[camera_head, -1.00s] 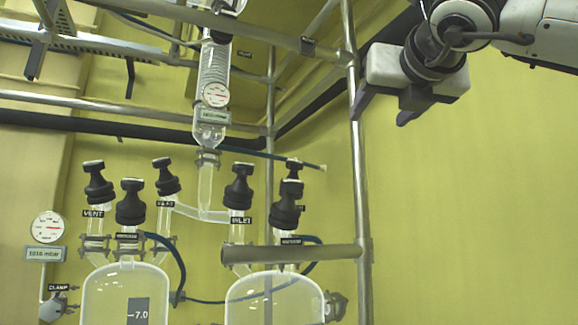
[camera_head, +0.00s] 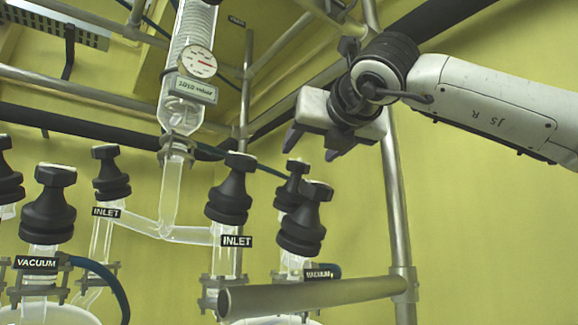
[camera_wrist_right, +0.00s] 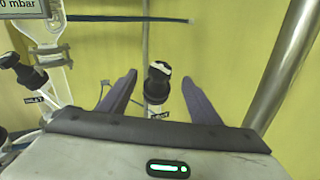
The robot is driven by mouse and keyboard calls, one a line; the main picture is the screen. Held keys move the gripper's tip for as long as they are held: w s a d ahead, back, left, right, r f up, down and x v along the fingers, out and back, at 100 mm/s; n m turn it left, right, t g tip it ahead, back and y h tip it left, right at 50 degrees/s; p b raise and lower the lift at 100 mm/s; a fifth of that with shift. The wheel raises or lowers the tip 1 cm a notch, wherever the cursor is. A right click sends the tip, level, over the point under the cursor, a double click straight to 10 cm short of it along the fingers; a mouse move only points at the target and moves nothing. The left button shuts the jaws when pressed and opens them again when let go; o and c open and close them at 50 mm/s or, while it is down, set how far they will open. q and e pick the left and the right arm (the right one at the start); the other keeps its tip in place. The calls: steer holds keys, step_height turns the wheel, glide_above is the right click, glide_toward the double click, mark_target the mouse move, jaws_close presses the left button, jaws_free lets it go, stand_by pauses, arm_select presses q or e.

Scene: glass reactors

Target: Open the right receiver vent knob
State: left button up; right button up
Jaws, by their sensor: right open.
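The right receiver's black knobs stand upright on glass necks. The rear right knob (camera_head: 293,182), apparently the vent knob, is partly hidden behind the knob marked VACUUM (camera_head: 306,222). Its own label is not readable in the head view. In the right wrist view the same black knob (camera_wrist_right: 157,82) with a pale top stands between my two fingers, its label partly covered. My right gripper (camera_head: 312,148) is open and empty, above and slightly right of the knob, apart from it. My left gripper is not in view.
The INLET knob (camera_head: 231,190) stands left of the vent knob. A horizontal metal bar (camera_head: 310,295) crosses in front, joined to a vertical pole (camera_head: 398,220) on the right. A gauge (camera_head: 198,63) hangs on the glass column.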

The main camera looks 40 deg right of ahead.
mark_target(300, 162)
steer(key=p+x, duration=0.1)
steer(key=x, duration=0.7)
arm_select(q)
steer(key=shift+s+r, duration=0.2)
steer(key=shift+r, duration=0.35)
arm_select(e)
steer(key=shift+w+d, duration=0.2)
steer(key=shift+w, duration=0.15)
steer(key=c, duration=1.1)
steer(key=shift+o, duration=0.2)
steer(key=shift+d+r+n+t+y+p, duration=0.15)
steer(key=shift+n+t+y+p, duration=0.25)
steer(key=shift+n+y+p, duration=0.5)
steer(key=n+t+y+p, duration=0.1)
steer(key=n+y, duration=0.1)
steer(key=shift+r+n+y+p, duration=0.15)
steer(key=shift+n+y+p, duration=0.15)
steer(key=shift+n+p, duration=0.1)
steer(key=shift+n+y+p, duration=0.3)
steer(key=shift+n+p, duration=0.1)
steer(key=shift+p, duration=0.05)
steer(key=shift+f+n+y+p, duration=0.2)
steer(key=shift+n+y+p, duration=0.2)
steer(key=shift+n, duration=0.1)
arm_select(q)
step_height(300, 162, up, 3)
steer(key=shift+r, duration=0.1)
arm_select(e)
steer(key=shift+f, duration=0.1)
